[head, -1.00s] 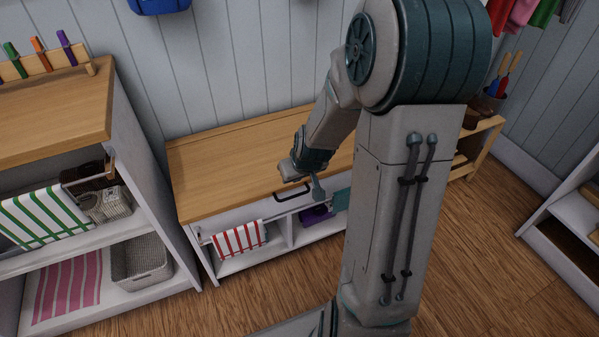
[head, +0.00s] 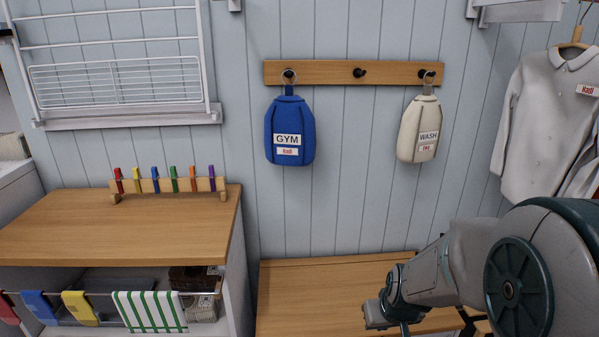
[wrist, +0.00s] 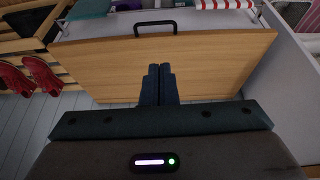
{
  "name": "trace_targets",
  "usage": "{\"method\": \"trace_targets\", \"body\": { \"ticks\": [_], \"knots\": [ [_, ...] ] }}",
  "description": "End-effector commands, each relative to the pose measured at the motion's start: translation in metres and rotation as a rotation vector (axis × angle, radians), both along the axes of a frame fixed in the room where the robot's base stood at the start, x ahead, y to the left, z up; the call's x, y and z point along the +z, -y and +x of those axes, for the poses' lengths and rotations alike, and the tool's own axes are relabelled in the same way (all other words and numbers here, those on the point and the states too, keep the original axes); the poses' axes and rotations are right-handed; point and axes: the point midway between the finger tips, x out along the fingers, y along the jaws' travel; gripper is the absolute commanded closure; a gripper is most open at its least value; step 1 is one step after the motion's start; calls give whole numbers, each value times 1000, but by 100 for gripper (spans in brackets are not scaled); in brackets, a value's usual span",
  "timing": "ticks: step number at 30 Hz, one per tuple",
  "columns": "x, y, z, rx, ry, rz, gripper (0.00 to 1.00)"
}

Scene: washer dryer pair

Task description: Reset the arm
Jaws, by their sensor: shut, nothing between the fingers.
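My arm enters the head view from the lower right. Its end hangs over the wooden bench top (head: 300,292), and the fingers are mostly cut off by the bottom edge. In the wrist view my gripper (wrist: 159,70) has its two dark fingers together with nothing between them. They point across the bench top (wrist: 210,65) toward a black handle (wrist: 155,25) at its edge. The fingers appear clear of the handle.
A blue GYM bag (head: 289,130) and a cream WASH bag (head: 419,130) hang on wall pegs. A white shirt (head: 545,120) hangs right, above my arm. A wooden counter (head: 90,225) with a peg rack stands left. Red shoes (wrist: 40,75) show in the wrist view.

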Motion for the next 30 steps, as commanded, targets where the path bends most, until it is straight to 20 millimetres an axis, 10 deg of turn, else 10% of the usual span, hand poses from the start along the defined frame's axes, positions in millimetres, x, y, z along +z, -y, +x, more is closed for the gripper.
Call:
{"method": "trace_targets", "body": {
  "ticks": [1,18,30],
  "knots": [
    [37,-4,-6,2,-3,-6,100],
    [260,-32,-94,-56,-94,2,100],
    [326,-37,-135,-87,-133,28,100]
  ]
}}
